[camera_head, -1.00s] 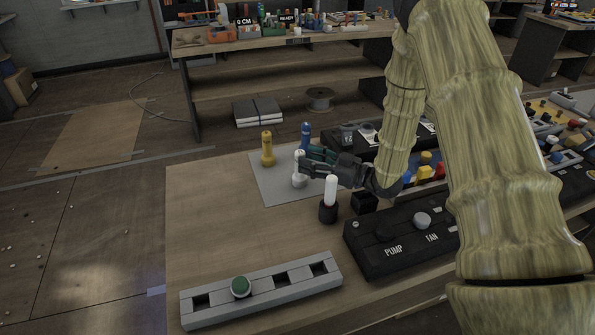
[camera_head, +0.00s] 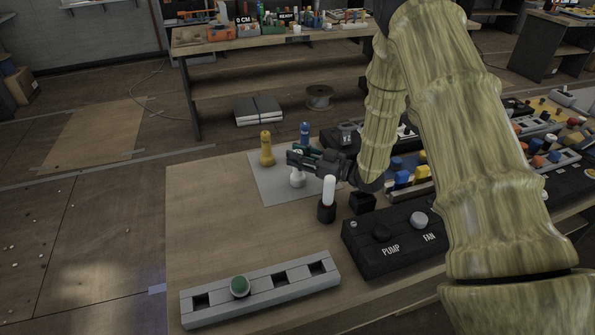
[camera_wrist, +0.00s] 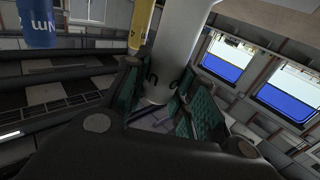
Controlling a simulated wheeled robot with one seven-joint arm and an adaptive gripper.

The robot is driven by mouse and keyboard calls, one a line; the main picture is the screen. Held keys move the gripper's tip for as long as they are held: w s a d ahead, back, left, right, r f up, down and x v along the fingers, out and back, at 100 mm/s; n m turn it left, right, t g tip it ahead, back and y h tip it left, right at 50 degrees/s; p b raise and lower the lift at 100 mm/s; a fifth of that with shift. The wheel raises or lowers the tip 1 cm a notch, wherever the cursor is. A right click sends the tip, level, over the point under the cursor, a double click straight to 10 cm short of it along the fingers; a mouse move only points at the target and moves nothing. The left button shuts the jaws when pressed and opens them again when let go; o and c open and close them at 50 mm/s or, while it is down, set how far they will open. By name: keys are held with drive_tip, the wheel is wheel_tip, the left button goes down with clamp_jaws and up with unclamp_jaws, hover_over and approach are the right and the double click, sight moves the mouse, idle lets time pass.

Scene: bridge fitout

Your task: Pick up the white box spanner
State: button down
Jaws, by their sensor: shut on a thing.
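The white box spanner (camera_head: 297,180) stands upright among the grey mat's tools on the table in the head view, partly hidden by my gripper (camera_head: 297,160). In the wrist view the white spanner (camera_wrist: 180,50) rises between the green-padded fingers of my gripper (camera_wrist: 165,95), which are shut on it. Its base is close to the grey mat (camera_head: 270,187); I cannot tell whether it touches. A yellow spanner (camera_head: 266,149) and a blue spanner (camera_head: 305,134) stand behind it and also show at the top left of the wrist view.
A white-topped black holder (camera_head: 328,200) stands close in front of my gripper. A black PUMP and FAN panel (camera_head: 395,240) lies to the right. A grey slotted rail (camera_head: 262,290) with a green knob lies at the front. The table's left part is clear.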

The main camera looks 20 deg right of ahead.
drive_tip(key=shift+d, duration=0.2)
drive_tip(key=shift+r+b, duration=0.9)
drive_tip(key=shift+r, duration=4.1)
